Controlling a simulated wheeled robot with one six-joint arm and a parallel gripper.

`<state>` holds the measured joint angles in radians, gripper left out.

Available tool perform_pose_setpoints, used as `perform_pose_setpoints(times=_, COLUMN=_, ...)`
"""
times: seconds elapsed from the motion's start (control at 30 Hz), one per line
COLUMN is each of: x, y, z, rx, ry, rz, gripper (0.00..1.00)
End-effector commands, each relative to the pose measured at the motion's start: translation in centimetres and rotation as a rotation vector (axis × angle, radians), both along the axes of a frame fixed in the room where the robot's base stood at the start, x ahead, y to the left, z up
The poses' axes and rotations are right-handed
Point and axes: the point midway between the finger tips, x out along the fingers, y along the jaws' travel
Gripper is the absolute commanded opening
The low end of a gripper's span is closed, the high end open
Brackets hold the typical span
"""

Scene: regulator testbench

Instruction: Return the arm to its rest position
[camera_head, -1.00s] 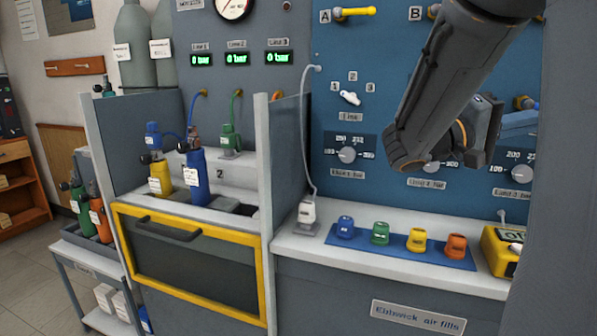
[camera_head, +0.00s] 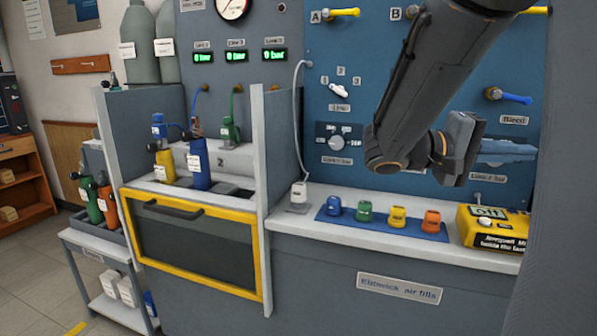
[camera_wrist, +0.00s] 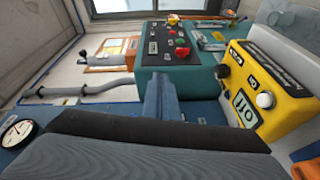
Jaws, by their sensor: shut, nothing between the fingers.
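My arm crosses the upper right of the head view, in front of the blue panel (camera_head: 350,185). My gripper (camera_head: 530,150) is at the right, pointing right, above the bench and the yellow box (camera_head: 493,229). In the wrist view my gripper (camera_wrist: 160,82) shows as narrow blue-grey fingers in the middle, closed together with nothing held. The yellow box (camera_wrist: 268,95) with its "Off" display stands to the right of the fingers there, apart from them. The head view's right edge is covered by a grey surface.
Blue, green, yellow and orange caps sit on a blue mat (camera_head: 390,228) on the bench. A yellow-framed fill cabinet (camera_head: 195,245) with a blue cylinder (camera_head: 198,165) stands left. The blue bleed lever (camera_head: 513,98) sticks out near my arm. A teal control box (camera_wrist: 180,50) lies beyond the fingers.

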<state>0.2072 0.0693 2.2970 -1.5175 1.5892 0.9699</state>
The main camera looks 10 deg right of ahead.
Motion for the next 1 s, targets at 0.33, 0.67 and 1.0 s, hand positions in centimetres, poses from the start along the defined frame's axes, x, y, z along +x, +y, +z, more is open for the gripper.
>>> perform_pose_setpoints(times=0.33, x=0.9, y=8.8, z=-11.7, rx=0.423, ry=0.124, rz=0.106, gripper=0.00)
perform_pose_setpoints(times=0.67, x=-0.3, y=26.5, z=-26.0, rx=1.018, ry=0.275, rz=0.358, gripper=0.00)
perform_pose_setpoints(times=1.0, x=-2.9, y=40.2, z=-32.1, rx=1.389, ry=0.318, rz=0.577, gripper=0.00)
